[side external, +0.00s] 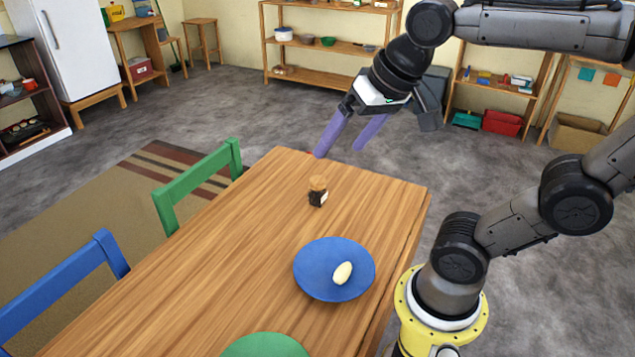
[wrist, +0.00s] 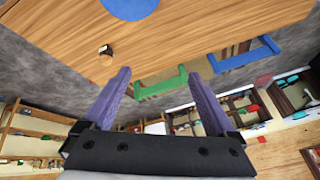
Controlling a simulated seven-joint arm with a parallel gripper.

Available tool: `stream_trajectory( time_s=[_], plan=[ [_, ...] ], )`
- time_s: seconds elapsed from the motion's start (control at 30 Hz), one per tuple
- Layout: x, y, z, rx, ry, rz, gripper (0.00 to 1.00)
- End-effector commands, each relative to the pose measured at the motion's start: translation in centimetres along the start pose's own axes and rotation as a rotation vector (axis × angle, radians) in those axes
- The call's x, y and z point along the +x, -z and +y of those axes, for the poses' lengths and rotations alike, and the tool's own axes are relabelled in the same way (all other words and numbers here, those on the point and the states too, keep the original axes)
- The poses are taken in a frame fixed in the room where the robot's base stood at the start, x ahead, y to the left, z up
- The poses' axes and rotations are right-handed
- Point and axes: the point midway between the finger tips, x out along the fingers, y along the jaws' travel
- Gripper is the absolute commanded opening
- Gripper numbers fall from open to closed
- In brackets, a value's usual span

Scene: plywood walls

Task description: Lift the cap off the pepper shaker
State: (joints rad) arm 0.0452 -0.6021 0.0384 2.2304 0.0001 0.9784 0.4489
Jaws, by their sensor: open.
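The pepper shaker (side external: 318,197) stands upright on the wooden table (side external: 230,240). Its body is dark with a pale label, and its cap (side external: 318,183) is light brown. My gripper (side external: 337,152) is open and empty, in the air above the far end of the table and apart from the shaker. In the wrist view the purple fingers of my gripper (wrist: 160,76) are spread wide. The shaker (wrist: 105,49) appears small there, left of both fingers, with nothing hiding it.
A blue plate (side external: 312,278) with a pale egg-shaped item (side external: 342,273) lies nearer the camera than the shaker. A green plate (side external: 264,346) is at the bottom edge. A green chair (side external: 197,180) and a blue chair (side external: 65,290) line the left side. The table around the shaker is clear.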

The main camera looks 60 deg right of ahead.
Motion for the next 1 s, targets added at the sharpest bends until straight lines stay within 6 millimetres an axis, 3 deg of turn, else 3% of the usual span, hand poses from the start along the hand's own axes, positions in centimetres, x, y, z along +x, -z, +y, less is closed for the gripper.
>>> stream_trajectory(
  time_s=[0.17, 0.27, 0.47, 0.6, 0.8, 1.0],
  plan=[
    [1.4, 6.2, -0.4, 0.254, -0.067, -0.038, 0.92],
    [3.4, 10.1, 0.2, 0.412, -0.116, -0.063, 0.92],
    [9.2, 16.9, 3.7, 0.701, -0.226, -0.116, 0.92],
    [14.3, 20.0, 8.1, 0.861, -0.304, -0.162, 0.92],
    [20.6, 20.8, 14.4, 0.982, -0.389, -0.238, 0.92],
    [23.3, 19.3, 17.8, 1.038, -0.433, -0.293, 0.92]
  ],
)
